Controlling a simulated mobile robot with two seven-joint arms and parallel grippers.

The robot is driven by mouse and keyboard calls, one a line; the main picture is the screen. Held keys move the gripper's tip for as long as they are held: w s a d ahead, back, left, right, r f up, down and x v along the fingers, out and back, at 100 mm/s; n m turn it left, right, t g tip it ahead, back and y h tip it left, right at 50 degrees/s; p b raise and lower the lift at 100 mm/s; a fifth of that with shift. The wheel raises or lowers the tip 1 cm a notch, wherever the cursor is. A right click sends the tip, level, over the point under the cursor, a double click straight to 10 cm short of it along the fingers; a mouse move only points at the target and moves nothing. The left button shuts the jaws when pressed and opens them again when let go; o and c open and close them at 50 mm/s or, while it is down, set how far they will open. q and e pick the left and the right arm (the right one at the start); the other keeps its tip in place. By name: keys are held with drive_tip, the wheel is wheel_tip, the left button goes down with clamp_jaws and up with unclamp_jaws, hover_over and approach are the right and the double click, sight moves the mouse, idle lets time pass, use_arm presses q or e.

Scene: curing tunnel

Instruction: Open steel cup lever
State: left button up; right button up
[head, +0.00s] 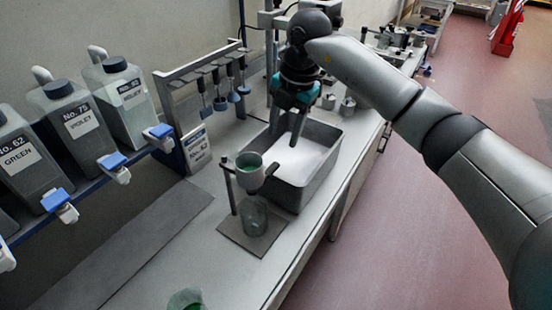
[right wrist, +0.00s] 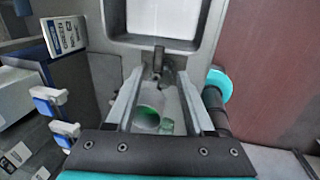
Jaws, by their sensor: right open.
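The steel cup (head: 250,172), green inside, is held on a small stand above a clear beaker (head: 254,216). A dark lever (head: 270,170) sticks out from its right side toward the grey tub. In the right wrist view the cup (right wrist: 149,112) lies between my fingers, and the lever (right wrist: 158,62) points up the picture near the fingertips. My right gripper (head: 287,136) is open and empty, pointing down over the tub's near part, behind the cup. It also shows in the right wrist view (right wrist: 160,74). I cannot tell whether a finger touches the lever. My left gripper is not in view.
The grey tub (head: 335,158) with white contents stands just behind the cup stand. Labelled bottles with taps (head: 80,128) line a shelf at left. A rack of hanging tools (head: 205,72) stands behind.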

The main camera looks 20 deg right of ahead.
sight(275, 164)
drive_tip(key=f, duration=0.3)
drive_tip(key=w+a+f, duration=0.1)
drive_tip(key=f, duration=0.6)
drive_tip(key=shift+w+a, duration=0.15)
drive_tip(key=shift+w, duration=0.15)
drive_tip(key=shift+r, duration=0.1)
clamp_jaws()
